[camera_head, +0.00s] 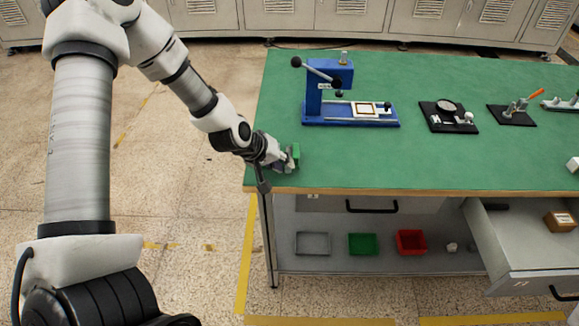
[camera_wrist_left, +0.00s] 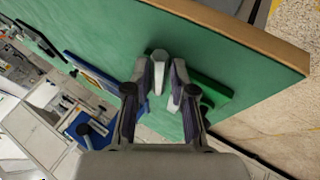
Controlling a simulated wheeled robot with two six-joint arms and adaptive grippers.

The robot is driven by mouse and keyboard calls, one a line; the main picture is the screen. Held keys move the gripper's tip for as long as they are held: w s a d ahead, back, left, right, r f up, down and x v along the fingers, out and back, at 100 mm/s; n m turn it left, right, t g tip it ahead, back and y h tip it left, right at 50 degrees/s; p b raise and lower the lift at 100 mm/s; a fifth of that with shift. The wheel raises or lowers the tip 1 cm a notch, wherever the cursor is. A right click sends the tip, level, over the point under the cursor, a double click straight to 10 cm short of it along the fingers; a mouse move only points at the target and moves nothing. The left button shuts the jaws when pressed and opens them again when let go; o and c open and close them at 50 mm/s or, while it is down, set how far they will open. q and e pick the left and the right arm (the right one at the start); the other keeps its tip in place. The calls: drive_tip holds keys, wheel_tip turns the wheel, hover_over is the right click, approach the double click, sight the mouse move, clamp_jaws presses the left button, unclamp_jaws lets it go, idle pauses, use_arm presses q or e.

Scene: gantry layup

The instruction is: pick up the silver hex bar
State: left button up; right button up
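The silver hex bar (camera_wrist_left: 159,68) stands on the green bench top, its six-sided end showing in the left wrist view. My left gripper (camera_wrist_left: 161,82) has one finger on each side of it, with what look like narrow gaps between bar and fingers. In the head view my left gripper (camera_head: 284,160) is low over the near left corner of the bench, and its fingers largely hide the bar. A green block (camera_head: 295,152) is right beside the fingers; it also shows in the left wrist view (camera_wrist_left: 212,90). My right gripper is out of view.
The green bench top (camera_head: 400,160) is clear in its middle. A blue press (camera_head: 318,95) stands behind the gripper, with a black gauge stand (camera_head: 448,117) and other fixtures to its right. Below are bins, including a red one (camera_head: 411,242), and an open drawer (camera_head: 530,250).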

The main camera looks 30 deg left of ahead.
use_arm(q)
drive_tip(key=shift+w+d+f, duration=0.1)
drive_tip(key=shift+w+f, duration=0.1)
drive_tip(key=shift+f, duration=0.2)
drive_tip(key=shift+r, duration=0.1)
use_arm(e)
drive_tip(key=shift+f, duration=0.25)
use_arm(q)
clamp_jaws()
drive_tip(key=shift+r, duration=0.15)
